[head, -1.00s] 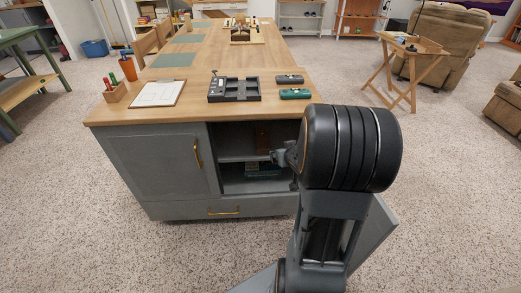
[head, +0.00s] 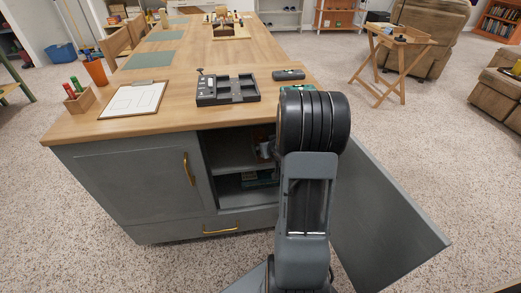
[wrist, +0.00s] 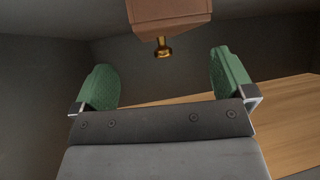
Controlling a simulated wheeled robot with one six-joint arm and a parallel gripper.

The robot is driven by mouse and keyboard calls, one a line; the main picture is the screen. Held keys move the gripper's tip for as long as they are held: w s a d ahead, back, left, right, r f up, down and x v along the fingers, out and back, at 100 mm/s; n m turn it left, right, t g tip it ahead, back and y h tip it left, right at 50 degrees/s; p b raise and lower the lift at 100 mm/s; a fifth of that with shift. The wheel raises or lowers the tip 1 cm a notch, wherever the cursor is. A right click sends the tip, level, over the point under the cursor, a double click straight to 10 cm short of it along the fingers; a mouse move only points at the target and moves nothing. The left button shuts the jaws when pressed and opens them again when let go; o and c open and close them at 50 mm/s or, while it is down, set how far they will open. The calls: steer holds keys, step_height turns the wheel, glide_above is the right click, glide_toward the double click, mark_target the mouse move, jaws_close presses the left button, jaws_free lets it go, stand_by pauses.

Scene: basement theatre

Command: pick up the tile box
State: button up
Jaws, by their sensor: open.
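In the wrist view, a brown box (wrist: 168,10) with a brass knob on its near side shows at the top middle, cut off by the frame edge. It may be the tile box; no label shows. My gripper (wrist: 160,76) is open, with its two green-padded fingers apart and nothing between them. The box lies beyond the fingertips, apart from them. In the head view, my arm hides the gripper and part of the open cabinet (head: 228,168).
The grey cabinet door (head: 385,215) stands open at the right. Inside, small items (head: 264,149) and a teal thing (head: 262,178) are partly hidden. The wooden top carries a dark tray (head: 228,91), a clipboard (head: 134,99) and a pen holder (head: 80,101).

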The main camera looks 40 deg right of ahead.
steer(key=shift+b+x, duration=1.5)
steer(key=shift+x, duration=2.25)
steer(key=shift+w+a+r, duration=0.1)
steer(key=shift+a+r, duration=0.05)
steer(key=shift+c, duration=0.4)
steer(key=c, duration=1.2)
